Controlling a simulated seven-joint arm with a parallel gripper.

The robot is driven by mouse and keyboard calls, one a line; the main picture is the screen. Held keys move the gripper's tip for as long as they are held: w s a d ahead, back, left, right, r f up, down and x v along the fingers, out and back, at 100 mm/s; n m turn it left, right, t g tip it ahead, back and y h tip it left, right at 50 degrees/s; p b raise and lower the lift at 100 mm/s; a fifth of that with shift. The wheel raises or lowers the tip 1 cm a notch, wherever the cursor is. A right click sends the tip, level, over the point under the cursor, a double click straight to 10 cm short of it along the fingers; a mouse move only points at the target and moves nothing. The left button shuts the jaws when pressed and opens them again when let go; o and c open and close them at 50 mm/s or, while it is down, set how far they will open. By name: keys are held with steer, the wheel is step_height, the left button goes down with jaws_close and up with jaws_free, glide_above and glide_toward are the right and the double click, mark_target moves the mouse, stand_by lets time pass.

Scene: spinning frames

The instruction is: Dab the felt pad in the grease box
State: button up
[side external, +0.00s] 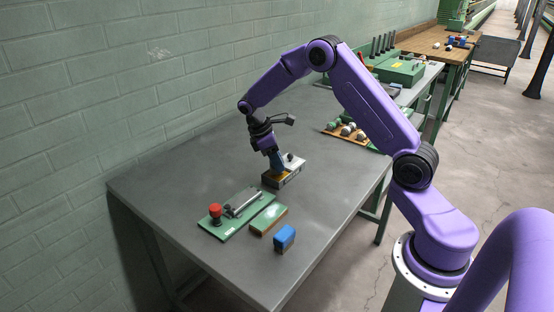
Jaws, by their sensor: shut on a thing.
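My gripper (274,153) points down over the grease box and is shut on a slim blue piece (277,161), which I take to be the felt pad's handle. The grease box (286,181) is a small dark, open box with a pale grey part and a yellow-brown patch (270,179) at its left end. The lower end of the blue piece is at the yellow-brown patch. I cannot tell whether it touches the grease. The felt itself is too small or hidden to make out.
A green board (231,216) with a red knob (215,210) and metal rod lies in front of the box. A green-topped block (268,218) and a blue block (285,236) are beside it. A wooden tray (347,132) holds several bobbins. Bare grey table surrounds them.

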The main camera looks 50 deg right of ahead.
steer(key=shift+f, duration=0.5)
stand_by(1.2)
steer(key=shift+r, duration=3.6)
